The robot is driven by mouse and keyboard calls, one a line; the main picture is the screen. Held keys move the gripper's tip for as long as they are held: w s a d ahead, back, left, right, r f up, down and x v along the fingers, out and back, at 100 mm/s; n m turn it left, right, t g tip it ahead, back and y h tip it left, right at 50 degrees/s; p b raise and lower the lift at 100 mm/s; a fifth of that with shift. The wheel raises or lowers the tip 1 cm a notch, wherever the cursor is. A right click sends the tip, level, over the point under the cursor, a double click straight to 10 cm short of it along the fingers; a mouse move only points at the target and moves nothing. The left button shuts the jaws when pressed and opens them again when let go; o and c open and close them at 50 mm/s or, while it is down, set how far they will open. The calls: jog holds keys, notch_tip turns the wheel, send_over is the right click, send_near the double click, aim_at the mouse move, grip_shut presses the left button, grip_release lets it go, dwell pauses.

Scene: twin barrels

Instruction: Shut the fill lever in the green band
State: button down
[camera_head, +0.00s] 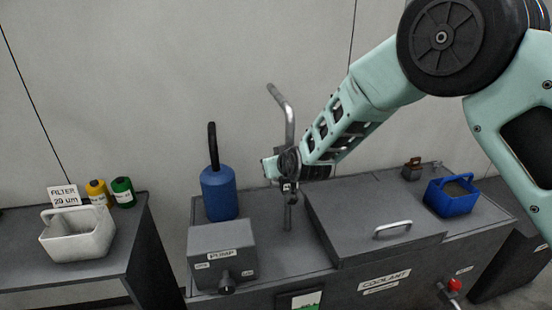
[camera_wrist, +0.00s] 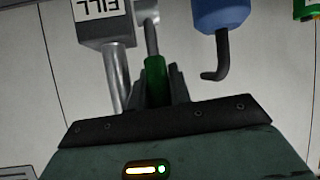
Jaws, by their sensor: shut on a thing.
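My gripper (camera_head: 287,172) is at the grey fill pipe (camera_head: 288,115), above the back of the coolant tank (camera_head: 268,260). In the wrist view my gripper (camera_wrist: 160,85) is shut on the green grip of the fill lever (camera_wrist: 154,72). The lever's grey rod runs from the grip to a hub beside the box with the FILL label (camera_wrist: 96,8), which reads upside down. In the head view the lever is hidden by my gripper. A small panel with a green area (camera_head: 306,301) is on the tank's front, cut off by the picture edge.
A blue bottle (camera_head: 219,193) with a black spout stands left of the pipe, behind the PUMP box (camera_head: 222,255). A lid with a handle (camera_head: 375,222) and a blue caddy (camera_head: 452,196) are to the right. A white basket (camera_head: 77,235) sits on the left table.

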jog(key=shift+w+a+r+g+p, duration=0.1)
jog(key=shift+w+a+g+p, duration=0.05)
jog(key=shift+w+g+p, duration=0.45)
jog(key=shift+s, duration=0.1)
jog(key=c, duration=1.3)
grip_release()
jog(key=shift+d+h, duration=0.2)
jog(key=shift+h, duration=0.1)
